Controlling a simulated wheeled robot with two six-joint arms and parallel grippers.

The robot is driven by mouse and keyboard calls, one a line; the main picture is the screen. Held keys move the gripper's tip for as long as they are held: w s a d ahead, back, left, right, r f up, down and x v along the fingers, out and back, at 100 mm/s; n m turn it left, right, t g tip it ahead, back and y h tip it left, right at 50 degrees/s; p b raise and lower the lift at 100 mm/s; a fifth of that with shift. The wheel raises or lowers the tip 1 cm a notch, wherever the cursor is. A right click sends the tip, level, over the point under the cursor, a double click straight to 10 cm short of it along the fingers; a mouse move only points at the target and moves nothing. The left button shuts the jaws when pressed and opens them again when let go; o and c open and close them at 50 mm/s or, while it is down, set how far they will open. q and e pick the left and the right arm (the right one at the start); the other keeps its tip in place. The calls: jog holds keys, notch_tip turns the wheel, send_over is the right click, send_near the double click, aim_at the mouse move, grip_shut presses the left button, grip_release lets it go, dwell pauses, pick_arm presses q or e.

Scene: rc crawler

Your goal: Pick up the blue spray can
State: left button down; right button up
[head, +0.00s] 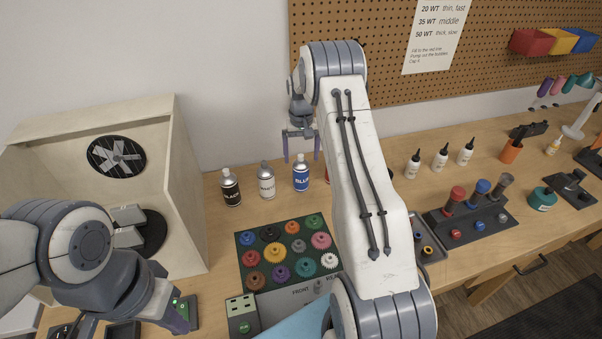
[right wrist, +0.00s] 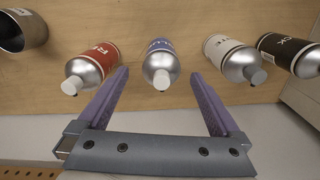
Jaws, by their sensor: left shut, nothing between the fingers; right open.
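The blue spray can (head: 301,175) stands upright on the wooden bench, with its label facing the head camera. My right gripper (head: 301,158) is open at the can's upper end, one finger showing to each side. In the right wrist view the blue can (right wrist: 160,62) lies in line with the gap between the open purple fingers (right wrist: 159,76), apart from both. My left gripper (head: 182,318) is low at the left, near a small dark device, shut and empty.
White (head: 266,182) and black (head: 231,188) cans stand left of the blue can. A red can (right wrist: 92,62) stands close on its other side, mostly hidden behind my right arm in the head view. A gear tray (head: 243,243) lies in front; a wooden booth (head: 185,190) stands left.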

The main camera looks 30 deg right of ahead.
aim_at(301, 173)
notch_tip(301, 173, down, 3)
jog(key=shift+f+p, duration=0.1)
jog(key=shift+p, duration=0.35)
notch_tip(301, 173, down, 4)
jog(key=p, duration=0.3)
jog(key=shift+s+a+f, duration=0.15)
jog(key=shift+f, duration=0.45)
grip_shut()
